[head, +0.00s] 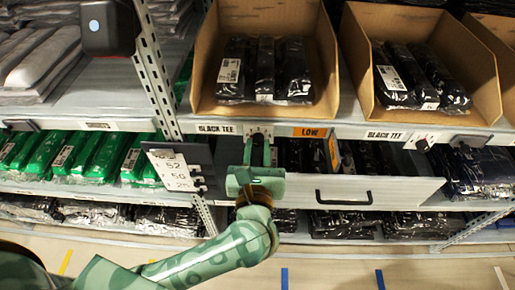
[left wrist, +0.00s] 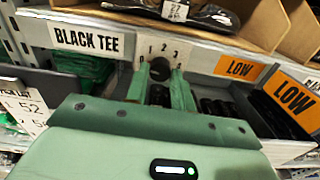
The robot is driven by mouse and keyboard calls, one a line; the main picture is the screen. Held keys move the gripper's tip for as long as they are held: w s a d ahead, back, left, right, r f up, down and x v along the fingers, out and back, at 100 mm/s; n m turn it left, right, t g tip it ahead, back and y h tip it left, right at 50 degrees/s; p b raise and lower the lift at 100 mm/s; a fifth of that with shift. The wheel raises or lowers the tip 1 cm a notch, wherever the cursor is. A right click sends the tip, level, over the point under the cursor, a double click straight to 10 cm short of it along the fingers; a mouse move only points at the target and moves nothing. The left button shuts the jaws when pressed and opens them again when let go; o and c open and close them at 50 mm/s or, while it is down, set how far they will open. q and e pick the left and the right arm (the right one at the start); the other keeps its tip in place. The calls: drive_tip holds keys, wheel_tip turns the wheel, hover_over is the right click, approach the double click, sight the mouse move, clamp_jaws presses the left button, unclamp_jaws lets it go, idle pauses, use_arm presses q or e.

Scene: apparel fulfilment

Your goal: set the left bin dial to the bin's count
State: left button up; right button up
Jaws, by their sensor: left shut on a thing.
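The left bin (head: 205,75) is an open cardboard box on the shelf with three black bagged items (head: 265,75) in it. Below it, on the shelf edge between a BLACK TEE label and an orange LOW tag, is its dial (head: 259,131). In the left wrist view the dial's dark knob (left wrist: 160,67) sits under the printed numbers 1, 2, 3. My left gripper (head: 258,150) reaches up to the dial, its green fingers (left wrist: 161,80) shut on the knob from both sides. Where the knob points cannot be made out. My right gripper is out of view.
A second cardboard bin (head: 475,75) with black bags stands to the right, with its own dial (head: 423,145). A grey drawer with a black handle (head: 343,197) sits below my gripper's right. A numbered list card (head: 172,168) hangs left. Green bags lie behind it.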

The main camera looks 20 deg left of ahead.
use_arm(q)
drive_tip(key=shift+r+m+p, duration=0.2)
drive_tip(key=shift+m+p, duration=0.6)
drive_tip(key=shift+p, duration=0.05)
drive_tip(key=shift+m+p, duration=1.1)
drive_tip(key=shift+p, duration=0.1)
drive_tip(key=m+p, duration=0.2)
drive_tip(key=m, duration=0.1)
drive_tip(key=shift+p, duration=0.35)
drive_tip(key=shift+f+m+p, duration=0.15)
drive_tip(key=shift+m+p, duration=0.15)
drive_tip(key=shift+m, duration=0.1)
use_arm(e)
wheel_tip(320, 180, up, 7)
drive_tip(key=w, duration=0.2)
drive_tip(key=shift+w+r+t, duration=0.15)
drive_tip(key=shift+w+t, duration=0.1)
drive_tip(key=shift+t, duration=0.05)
use_arm(q)
drive_tip(key=shift+f, duration=0.1)
drive_tip(key=o, duration=1)
drive_tip(key=shift+s, duration=0.15)
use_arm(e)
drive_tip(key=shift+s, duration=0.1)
